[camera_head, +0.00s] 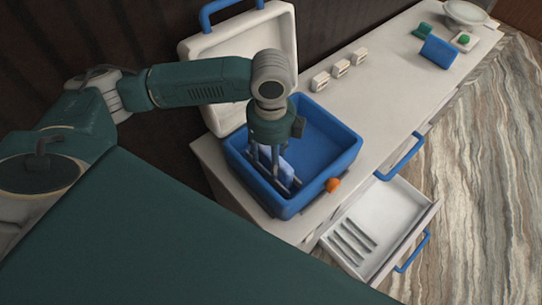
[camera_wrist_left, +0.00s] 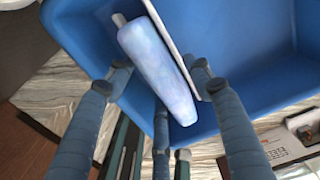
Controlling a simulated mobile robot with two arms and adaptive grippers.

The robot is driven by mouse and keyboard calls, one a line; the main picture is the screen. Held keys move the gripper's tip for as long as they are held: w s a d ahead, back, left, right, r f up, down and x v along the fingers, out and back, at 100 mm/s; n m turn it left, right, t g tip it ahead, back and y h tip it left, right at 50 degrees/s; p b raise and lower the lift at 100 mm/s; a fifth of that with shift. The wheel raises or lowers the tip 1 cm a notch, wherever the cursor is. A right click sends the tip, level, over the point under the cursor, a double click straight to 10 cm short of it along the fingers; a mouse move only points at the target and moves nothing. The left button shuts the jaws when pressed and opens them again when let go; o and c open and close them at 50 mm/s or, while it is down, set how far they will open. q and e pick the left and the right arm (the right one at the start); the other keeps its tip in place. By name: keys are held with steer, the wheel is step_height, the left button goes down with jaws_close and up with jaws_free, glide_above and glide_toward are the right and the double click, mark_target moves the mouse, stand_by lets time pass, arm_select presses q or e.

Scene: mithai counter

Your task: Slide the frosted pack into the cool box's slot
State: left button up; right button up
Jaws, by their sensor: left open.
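The frosted pack (camera_head: 289,163) is pale blue and stands low inside the blue cool box (camera_head: 340,163). In the left wrist view the pack (camera_wrist_left: 158,68) lies along a thin white divider (camera_wrist_left: 172,40), in the narrow space between it and the wall of the cool box (camera_wrist_left: 85,35). How deep it sits is unclear. My left gripper (camera_head: 273,170) reaches down into the box at the pack. Its open fingers (camera_wrist_left: 160,78) are spread on both sides of the pack, with gaps visible. My right gripper is not in view.
The box's cream lid (camera_head: 245,38) stands open behind it. A white drawer (camera_head: 392,205) hangs open below the counter (camera_head: 400,70). Small white blocks (camera_head: 340,68) and a blue item (camera_head: 438,51) stand farther right.

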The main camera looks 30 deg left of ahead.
arm_select(q)
step_height(320, 180, up, 12)
stand_by(0.4)
steer(key=shift+f, duration=0.15)
